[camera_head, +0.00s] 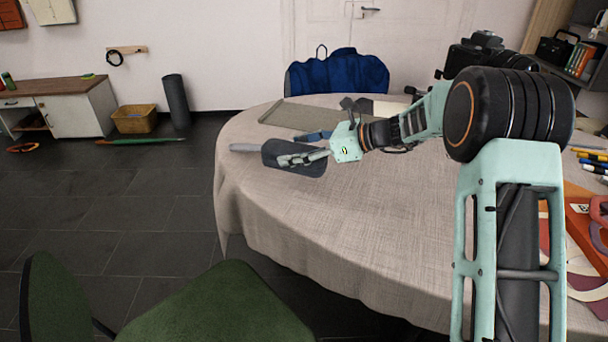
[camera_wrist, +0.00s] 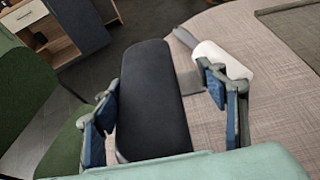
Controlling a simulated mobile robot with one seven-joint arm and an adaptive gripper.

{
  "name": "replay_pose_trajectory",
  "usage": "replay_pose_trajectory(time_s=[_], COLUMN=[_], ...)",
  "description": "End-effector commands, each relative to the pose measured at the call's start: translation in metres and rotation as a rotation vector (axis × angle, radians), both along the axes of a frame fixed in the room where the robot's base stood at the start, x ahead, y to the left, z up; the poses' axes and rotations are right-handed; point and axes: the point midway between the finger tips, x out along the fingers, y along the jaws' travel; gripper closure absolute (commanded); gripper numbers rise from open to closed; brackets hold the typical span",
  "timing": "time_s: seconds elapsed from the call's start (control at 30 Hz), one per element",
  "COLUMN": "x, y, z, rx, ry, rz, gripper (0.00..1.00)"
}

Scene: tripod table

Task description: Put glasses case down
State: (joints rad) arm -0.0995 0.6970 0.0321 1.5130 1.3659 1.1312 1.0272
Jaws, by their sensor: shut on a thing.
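The glasses case (camera_head: 283,150) is dark, long and rounded. My gripper (camera_head: 304,148) is shut on it, near the far left part of the table (camera_head: 300,215). In the wrist view the case (camera_wrist: 152,85) lies lengthwise between the two blue-padded fingers of my gripper (camera_wrist: 165,103). Its near end is hidden by my gripper's body. I cannot tell whether its underside touches the tablecloth.
A pale grey object (camera_head: 244,148) lies at the table's left edge beside the case. A flat grey-green mat (camera_head: 290,115) lies behind. A blue bag (camera_head: 338,75) stands beyond the table. A green chair (camera_head: 215,305) is in front. The cloth's front middle is clear.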

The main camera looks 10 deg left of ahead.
Motion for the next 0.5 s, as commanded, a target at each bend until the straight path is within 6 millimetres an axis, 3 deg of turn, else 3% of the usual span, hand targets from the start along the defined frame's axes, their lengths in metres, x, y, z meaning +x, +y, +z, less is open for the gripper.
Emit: replay_pose_trajectory(time_s=[0.23,0.37,0.5], x=[-0.002,-0.005,-0.005], y=[-0.011,-0.023,-0.021], z=[-0.014,-0.033,-0.054], rx=[0.001,0.000,0.002], ry=[0.001,0.002,0.001], rz=[0.000,-0.001,0.001], gripper=[0.64,0.64,0.64])
